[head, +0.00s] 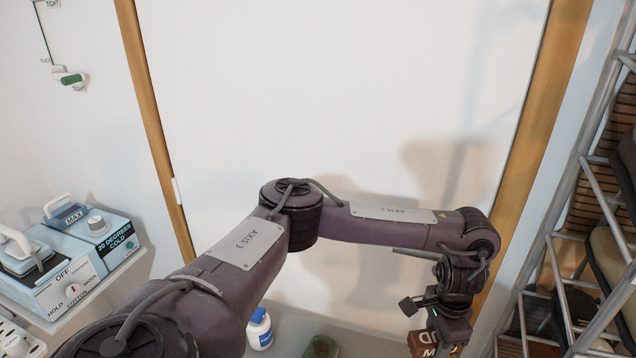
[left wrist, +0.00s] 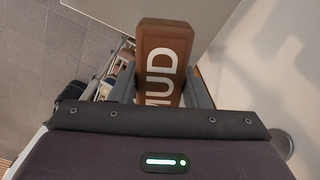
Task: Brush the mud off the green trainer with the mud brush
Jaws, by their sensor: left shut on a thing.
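The mud brush (head: 424,343) is a brown block with white lettering, at the bottom right of centre in the head view. It also shows in the left wrist view (left wrist: 163,48), with "MUD" on its face. My left gripper (head: 436,332) is shut on it, one finger on each side, and holds it. The brush's lower end is cut off in the head view. A small green and brown piece, likely the green trainer (head: 321,347), shows at the bottom edge, left of the brush and apart from it. Most of it is out of frame. My right gripper is not in view.
A metal rack (head: 590,180) with shoes rises at the right. Boxes with dials (head: 70,285) sit on a shelf at the left. A pale panel is behind.

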